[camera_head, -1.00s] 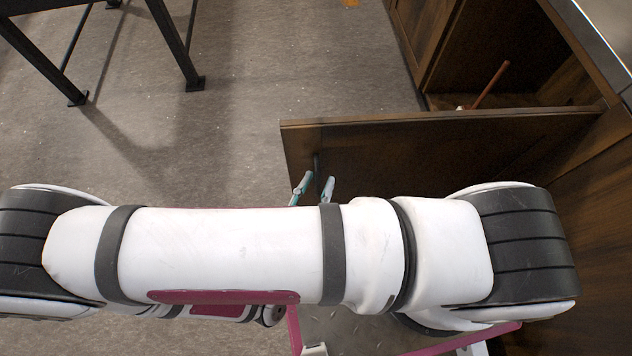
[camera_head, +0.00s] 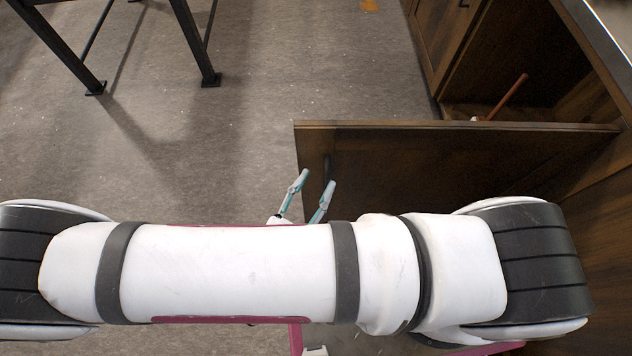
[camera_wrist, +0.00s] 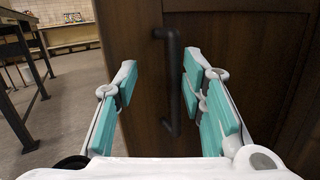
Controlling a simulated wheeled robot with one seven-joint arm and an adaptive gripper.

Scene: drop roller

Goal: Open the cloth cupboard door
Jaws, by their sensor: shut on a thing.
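The cupboard door (camera_head: 450,165) is brown wood and stands swung out from its cabinet, with the inside exposed. Its dark upright bar handle (camera_head: 328,168) is near the door's free edge; it also shows in the wrist view (camera_wrist: 172,85). My gripper (camera_head: 318,178) has two teal-padded fingers spread apart, with a gap much wider than the bar. In the wrist view my gripper (camera_wrist: 158,72) faces the door, with the handle in the gap's line of sight, nearer the right finger. I see no finger closed around it. Contact with the handle cannot be told.
The open cabinet (camera_head: 525,65) holds a reddish-brown stick (camera_head: 507,97). A countertop edge (camera_head: 600,45) runs above it at the right. A black-legged table (camera_head: 195,45) stands at the upper left. The grey floor (camera_head: 290,70) left of the door is clear.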

